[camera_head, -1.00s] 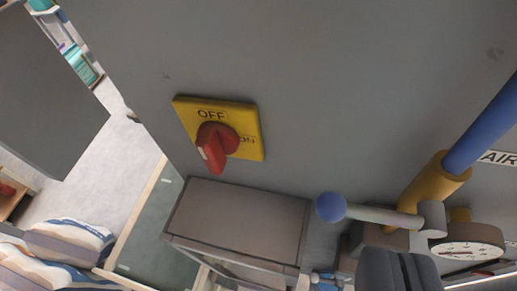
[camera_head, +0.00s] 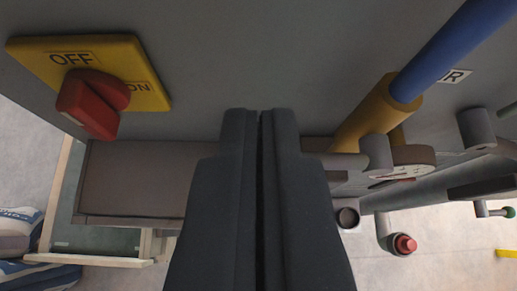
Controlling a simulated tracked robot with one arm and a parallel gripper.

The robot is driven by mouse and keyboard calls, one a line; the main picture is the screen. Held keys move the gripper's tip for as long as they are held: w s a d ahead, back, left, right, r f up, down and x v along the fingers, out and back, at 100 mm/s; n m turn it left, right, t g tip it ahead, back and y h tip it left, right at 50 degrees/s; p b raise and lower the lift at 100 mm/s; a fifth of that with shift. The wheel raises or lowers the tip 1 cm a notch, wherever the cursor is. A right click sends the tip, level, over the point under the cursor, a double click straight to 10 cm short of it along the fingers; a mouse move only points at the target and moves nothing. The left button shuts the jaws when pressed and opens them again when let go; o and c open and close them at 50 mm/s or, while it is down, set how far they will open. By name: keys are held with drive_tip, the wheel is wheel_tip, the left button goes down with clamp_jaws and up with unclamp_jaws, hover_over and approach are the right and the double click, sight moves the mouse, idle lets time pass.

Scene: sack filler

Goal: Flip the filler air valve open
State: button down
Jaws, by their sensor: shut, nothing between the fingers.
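The air valve has a yellow-brown body (camera_head: 362,118) at the lower end of a blue pipe (camera_head: 440,55). Its grey lever (camera_head: 347,163) runs sideways to the left from a grey pivot and passes behind my gripper. The lever's blue ball end is hidden behind the fingers. My gripper (camera_head: 261,113) is shut and empty, pointing up the picture in front of the grey panel, left of the valve body. I cannot tell whether the fingers touch the lever.
A red rotary switch (camera_head: 92,102) on a yellow OFF/ON plate (camera_head: 150,88) is at upper left. A grey box (camera_head: 135,175) sits below it. A round gauge (camera_head: 410,165) is by the valve. A red button (camera_head: 404,244) is at lower right.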

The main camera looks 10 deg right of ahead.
drive_tip(key=p+x, duration=0.1)
drive_tip(key=x, duration=0.3)
drive_tip(key=shift+w+d, duration=0.1)
drive_tip(key=shift+w+f, duration=0.1)
drive_tip(key=shift+f, duration=0.25)
drive_tip(key=shift+s+f, duration=0.45)
drive_tip(key=shift+f, duration=0.1)
drive_tip(key=shift+s+f+p, duration=0.25)
drive_tip(key=shift+f+p, duration=0.15)
drive_tip(key=shift+f, duration=0.65)
